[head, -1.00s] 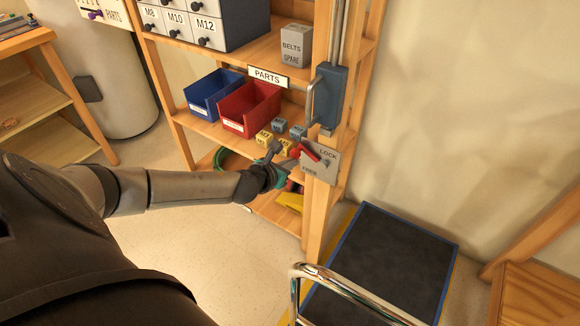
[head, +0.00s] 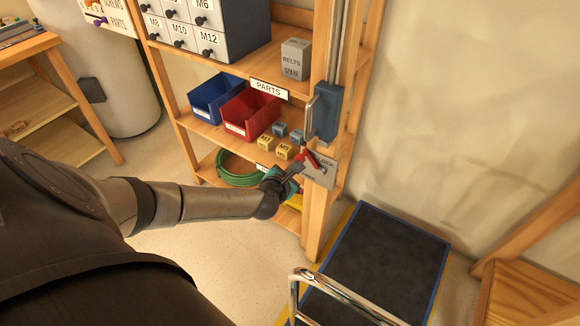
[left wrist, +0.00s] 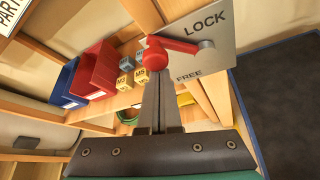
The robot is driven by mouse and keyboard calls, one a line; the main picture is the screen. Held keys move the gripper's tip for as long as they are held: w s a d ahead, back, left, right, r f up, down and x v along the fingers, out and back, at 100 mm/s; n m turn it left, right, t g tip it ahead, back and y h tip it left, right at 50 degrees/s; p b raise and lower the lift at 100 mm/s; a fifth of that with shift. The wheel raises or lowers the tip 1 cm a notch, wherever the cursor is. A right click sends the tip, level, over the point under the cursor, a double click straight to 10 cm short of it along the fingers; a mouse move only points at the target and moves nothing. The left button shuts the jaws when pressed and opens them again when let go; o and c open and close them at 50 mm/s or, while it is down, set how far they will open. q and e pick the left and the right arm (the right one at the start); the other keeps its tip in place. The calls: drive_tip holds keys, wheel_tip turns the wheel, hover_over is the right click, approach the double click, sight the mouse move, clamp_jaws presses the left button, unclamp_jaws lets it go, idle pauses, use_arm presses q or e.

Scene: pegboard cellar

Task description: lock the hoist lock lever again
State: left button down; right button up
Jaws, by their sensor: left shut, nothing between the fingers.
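The hoist lock lever (head: 309,159) is red and sits on a grey plate (head: 321,174) on the shelf's front post. In the left wrist view the lever (left wrist: 178,43) reaches left from its pivot to a round red knob (left wrist: 155,56). The plate (left wrist: 222,25) reads LOCK above and FREE below; the lever lies between the words, out to the left. My left gripper (head: 299,168) is shut and empty, just below the knob. Its fingertips (left wrist: 157,78) line up under the knob; I cannot tell whether they touch it. My right gripper is not in view.
A blue-grey box with a handle (head: 325,112) is on the post above the plate. Blue (head: 212,96) and red bins (head: 250,113) and several small blocks stand on the shelf left of it. A dark platform with a chrome rail (head: 385,262) is below right.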

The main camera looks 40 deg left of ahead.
use_arm(q)
drive_tip(key=d+m+y+p, duration=0.1)
drive_tip(key=d+r+m+t+y+p, duration=0.1)
drive_tip(key=m, duration=0.1)
drive_tip(key=d+r+m+y+p, duration=0.1)
drive_tip(key=d+m+y+p, duration=0.1)
drive_tip(key=shift+w+d+r, duration=0.1)
drive_tip(key=shift+w+r, duration=0.05)
drive_tip(key=shift+r, duration=0.1)
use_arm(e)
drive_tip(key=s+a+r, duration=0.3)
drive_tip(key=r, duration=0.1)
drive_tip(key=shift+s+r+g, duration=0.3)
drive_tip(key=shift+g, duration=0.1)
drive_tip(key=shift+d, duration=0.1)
